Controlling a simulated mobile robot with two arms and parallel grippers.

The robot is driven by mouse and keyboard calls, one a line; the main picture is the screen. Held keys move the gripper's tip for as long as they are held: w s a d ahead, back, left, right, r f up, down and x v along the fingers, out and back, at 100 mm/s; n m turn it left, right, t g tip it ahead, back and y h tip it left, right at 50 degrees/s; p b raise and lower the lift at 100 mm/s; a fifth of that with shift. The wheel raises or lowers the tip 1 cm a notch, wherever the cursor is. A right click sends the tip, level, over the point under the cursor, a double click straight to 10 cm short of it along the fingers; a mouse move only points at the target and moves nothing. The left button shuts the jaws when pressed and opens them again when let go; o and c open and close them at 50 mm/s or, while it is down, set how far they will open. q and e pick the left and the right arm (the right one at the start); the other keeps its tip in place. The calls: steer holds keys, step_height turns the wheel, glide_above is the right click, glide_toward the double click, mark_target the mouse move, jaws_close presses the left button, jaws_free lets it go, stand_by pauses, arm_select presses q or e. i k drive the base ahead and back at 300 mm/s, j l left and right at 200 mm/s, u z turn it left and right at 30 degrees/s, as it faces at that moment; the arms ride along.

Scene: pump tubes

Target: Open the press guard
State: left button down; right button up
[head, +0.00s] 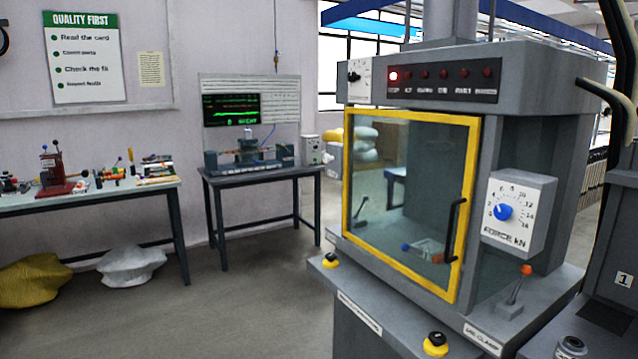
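The press (550,130) stands at the right of the head view, a large grey machine. Its guard (376,112) is a clear panel in a yellow frame, and it appears closed across the front of the press. A black vertical handle (455,230) is on the right side of the guard. Through the panel I see a small lever and a tray-like part inside, partly dimmed by the glass. Neither of my grippers is in view.
A force dial (517,213) and an orange-tipped lever (515,290) are right of the guard. Yellow-ringed buttons (435,344) sit on the front ledge. A cluttered bench (90,199) and a small table (262,173) stand at left and back. The floor (250,300) before them is clear.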

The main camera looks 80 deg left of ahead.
mark_target(475, 122)
steer(key=u, duration=2.2)
